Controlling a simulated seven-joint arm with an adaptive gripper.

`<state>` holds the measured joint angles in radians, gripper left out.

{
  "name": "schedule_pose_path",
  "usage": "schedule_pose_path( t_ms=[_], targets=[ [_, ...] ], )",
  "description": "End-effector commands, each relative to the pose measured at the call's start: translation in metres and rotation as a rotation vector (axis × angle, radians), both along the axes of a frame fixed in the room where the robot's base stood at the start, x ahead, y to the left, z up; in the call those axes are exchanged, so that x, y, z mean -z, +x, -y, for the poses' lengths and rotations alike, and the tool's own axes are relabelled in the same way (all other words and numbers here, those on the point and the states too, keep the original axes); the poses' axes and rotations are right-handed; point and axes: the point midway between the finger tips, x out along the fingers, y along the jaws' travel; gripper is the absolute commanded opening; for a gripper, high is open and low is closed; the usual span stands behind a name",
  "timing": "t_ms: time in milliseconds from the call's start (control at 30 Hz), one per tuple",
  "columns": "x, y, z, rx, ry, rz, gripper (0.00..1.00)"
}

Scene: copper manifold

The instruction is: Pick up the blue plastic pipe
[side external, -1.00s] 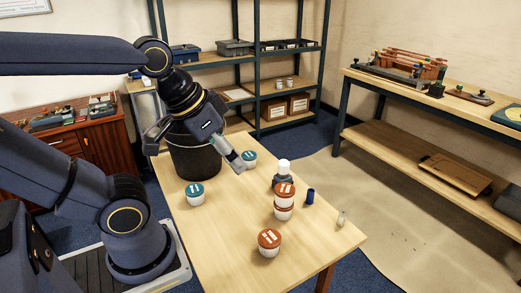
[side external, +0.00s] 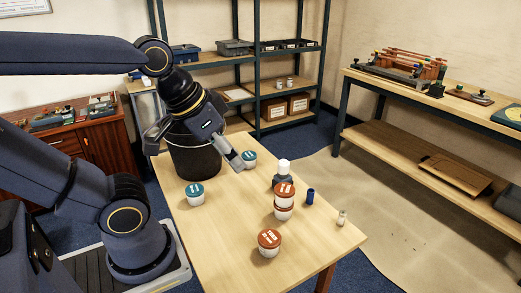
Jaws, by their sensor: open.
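The blue plastic pipe (side external: 310,197) is a short dark blue cylinder standing upright on the wooden table (side external: 226,240), right of the stacked tubs. My gripper (side external: 197,152) is open, with its fingers spread wide over the black bucket at the table's far left. It is well to the left of the pipe and apart from it. Nothing shows between the fingers.
Two orange-lidded tubs are stacked (side external: 284,202) close left of the pipe, with a white-capped bottle (side external: 283,172) behind. Another orange-lidded tub (side external: 269,243) stands in front. Teal-lidded tubs (side external: 195,195) stand near the black bucket (side external: 196,160). A small pale item (side external: 341,217) stands right.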

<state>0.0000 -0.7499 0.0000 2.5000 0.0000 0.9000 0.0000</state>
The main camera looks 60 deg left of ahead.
Motion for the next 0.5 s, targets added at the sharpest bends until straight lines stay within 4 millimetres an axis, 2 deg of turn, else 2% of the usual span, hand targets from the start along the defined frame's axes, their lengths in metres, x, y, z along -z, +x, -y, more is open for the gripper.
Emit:
schedule_pose_path(
  t_ms=[300,367,400,500],
  targets=[
    [-0.003,0.005,0.0,-0.026,-0.015,0.025,0.56],
    [-0.02,0.019,0.0,-0.057,-0.036,0.095,0.56],
    [-0.034,0.033,-0.002,-0.085,-0.058,0.142,0.56],
    [-0.054,0.075,-0.009,-0.158,-0.11,0.194,0.56]
  ],
)
